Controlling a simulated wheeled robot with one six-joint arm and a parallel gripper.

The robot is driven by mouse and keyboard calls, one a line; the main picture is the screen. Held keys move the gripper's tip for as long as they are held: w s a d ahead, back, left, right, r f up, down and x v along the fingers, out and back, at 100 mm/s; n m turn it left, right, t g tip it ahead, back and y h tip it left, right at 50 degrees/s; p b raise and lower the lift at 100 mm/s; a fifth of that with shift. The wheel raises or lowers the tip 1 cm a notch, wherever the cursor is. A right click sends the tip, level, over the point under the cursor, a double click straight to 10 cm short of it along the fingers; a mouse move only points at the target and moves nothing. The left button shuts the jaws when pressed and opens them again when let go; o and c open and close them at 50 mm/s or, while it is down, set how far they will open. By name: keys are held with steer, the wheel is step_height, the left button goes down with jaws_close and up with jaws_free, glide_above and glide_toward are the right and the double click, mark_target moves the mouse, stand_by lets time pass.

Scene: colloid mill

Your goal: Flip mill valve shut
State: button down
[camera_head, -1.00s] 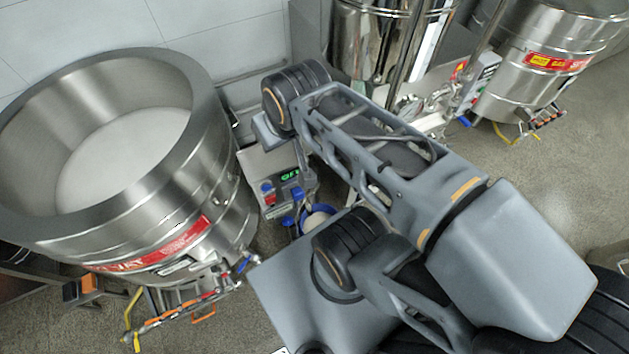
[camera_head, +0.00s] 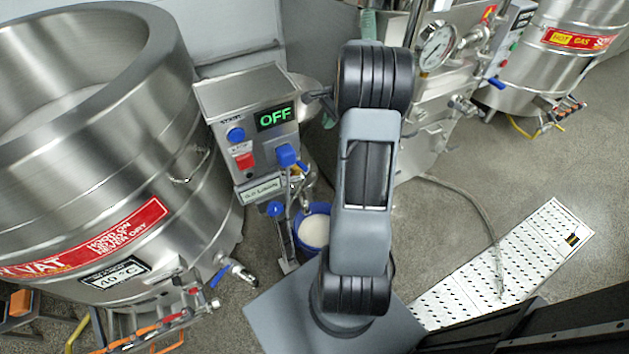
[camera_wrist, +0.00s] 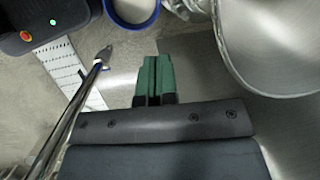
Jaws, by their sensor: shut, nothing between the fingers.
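The colloid mill (camera_head: 265,135) is a steel box with a green OFF display (camera_head: 275,117), a blue button and a red switch. A small blue lever (camera_head: 303,168), apparently the mill valve, shows at its lower right, above a blue bucket (camera_head: 313,228) of white liquid. The lever's exact angle is hard to read. In the wrist view my gripper (camera_wrist: 154,62) has green fingers pressed together, empty. The bucket (camera_wrist: 132,12) shows beyond them at the top; I cannot clearly make out the valve there.
A large steel vat (camera_head: 95,170) stands close on the mill's left, with its own blue-handled tap (camera_head: 218,277). Steel equipment with a gauge (camera_head: 437,47) stands behind right.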

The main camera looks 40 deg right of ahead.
mark_target(302, 165)
step_height(302, 165, down, 10)
steer(key=m+y+b, duration=0.1)
steer(key=m+b, duration=0.2)
steer(key=shift+w+a, duration=0.25)
steer(key=shift+a, duration=0.05)
steer(key=b+x, duration=0.3)
steer(key=x, duration=0.7)
steer(key=shift+s, duration=0.2)
steer(key=shift+s+a+r, duration=0.1)
steer(key=shift+a, duration=0.05)
